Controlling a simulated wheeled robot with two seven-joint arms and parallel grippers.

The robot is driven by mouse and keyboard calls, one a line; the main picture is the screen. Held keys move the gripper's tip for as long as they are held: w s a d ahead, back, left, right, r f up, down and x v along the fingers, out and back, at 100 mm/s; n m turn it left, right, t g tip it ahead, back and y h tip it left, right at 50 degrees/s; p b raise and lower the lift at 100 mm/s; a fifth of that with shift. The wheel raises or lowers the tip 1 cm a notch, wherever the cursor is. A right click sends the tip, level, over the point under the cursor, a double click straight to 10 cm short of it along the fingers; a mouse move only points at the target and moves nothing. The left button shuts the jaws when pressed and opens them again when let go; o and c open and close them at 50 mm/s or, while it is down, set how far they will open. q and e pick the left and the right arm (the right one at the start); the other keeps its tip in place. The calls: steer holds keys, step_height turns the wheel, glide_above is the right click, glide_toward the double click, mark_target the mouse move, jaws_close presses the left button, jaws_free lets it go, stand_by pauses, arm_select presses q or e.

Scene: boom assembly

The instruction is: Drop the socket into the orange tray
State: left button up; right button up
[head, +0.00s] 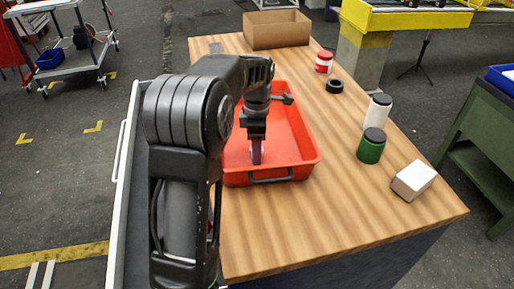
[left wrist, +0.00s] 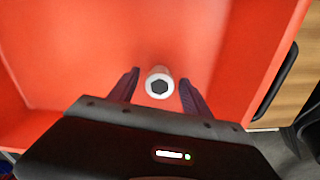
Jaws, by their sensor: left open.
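The orange tray (head: 300,148) lies on the wooden table, with its floor and walls also filling most of the left wrist view (left wrist: 60,50). My left gripper (head: 256,152) points down over the inside of the tray near its front end. In the left wrist view its two fingers (left wrist: 158,90) stand apart. A pale round socket (left wrist: 159,73) with a dark hexagonal hole is between and just beyond the fingertips, with visible gaps on both sides. The socket cannot be made out in the head view. My right gripper does not show.
The wooden table (head: 330,220) also carries a cardboard box (head: 276,30), a red-and-white can (head: 324,62), a black ring (head: 334,87), a white cylinder (head: 379,112), a green can (head: 371,147) and a white box (head: 413,180). The table's front is clear.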

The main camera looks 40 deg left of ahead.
arm_select(q)
step_height(320, 180, up, 9)
steer(key=shift+f+b, duration=0.2)
steer(key=shift+b, duration=0.25)
stand_by(0.7)
